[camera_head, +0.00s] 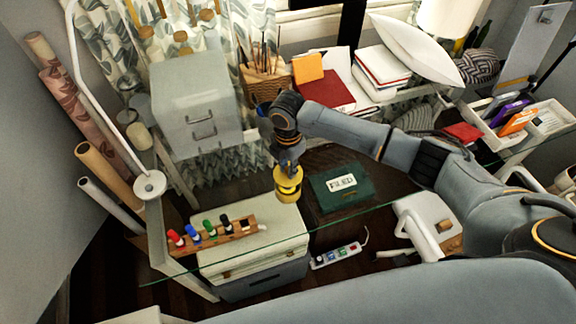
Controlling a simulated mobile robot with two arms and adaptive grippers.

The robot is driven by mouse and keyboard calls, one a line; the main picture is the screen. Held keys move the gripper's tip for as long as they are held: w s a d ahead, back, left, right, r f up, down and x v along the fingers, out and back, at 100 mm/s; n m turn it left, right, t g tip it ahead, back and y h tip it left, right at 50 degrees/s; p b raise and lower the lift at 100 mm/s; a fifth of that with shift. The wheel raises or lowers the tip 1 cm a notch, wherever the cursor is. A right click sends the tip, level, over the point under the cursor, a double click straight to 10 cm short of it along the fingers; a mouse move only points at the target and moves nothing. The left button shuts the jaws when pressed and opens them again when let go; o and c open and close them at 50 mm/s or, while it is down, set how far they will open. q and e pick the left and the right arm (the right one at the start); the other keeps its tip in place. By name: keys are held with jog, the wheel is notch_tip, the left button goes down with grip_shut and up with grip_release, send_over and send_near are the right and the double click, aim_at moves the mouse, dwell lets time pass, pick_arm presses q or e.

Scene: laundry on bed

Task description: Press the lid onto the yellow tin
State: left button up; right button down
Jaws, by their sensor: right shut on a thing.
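The yellow tin (288,193) stands below my right gripper, near the back edge of a pale box top. The yellow lid (288,173) shows as a disc over it, with a dark band between the two. My right gripper (287,165) points down and is shut on the lid. At this size I cannot tell whether the lid touches the tin or sits fully down. The fingertips are small and partly merge with the lid. My left gripper is not in view.
A glass edge crosses in front of the pale box (250,240). A wooden rack (215,236) with several coloured markers stands left of the tin. A dark green "FILED" box (341,188) lies close on the right. A power strip (336,255) lies lower down.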

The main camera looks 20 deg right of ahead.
notch_tip(320, 180, down, 3)
jog(key=shift+r+b, duration=0.1)
jog(key=shift+b, duration=1.15)
jog(key=shift+f+b, duration=0.5)
jog(key=shift+f, duration=0.6)
jog(key=shift+r+p, duration=0.1)
jog(key=shift+p, duration=0.55)
jog(key=shift+f, duration=0.2)
jog(key=shift+p, duration=0.4)
dwell(0.6)
jog(key=c, duration=0.7)
grip_release()
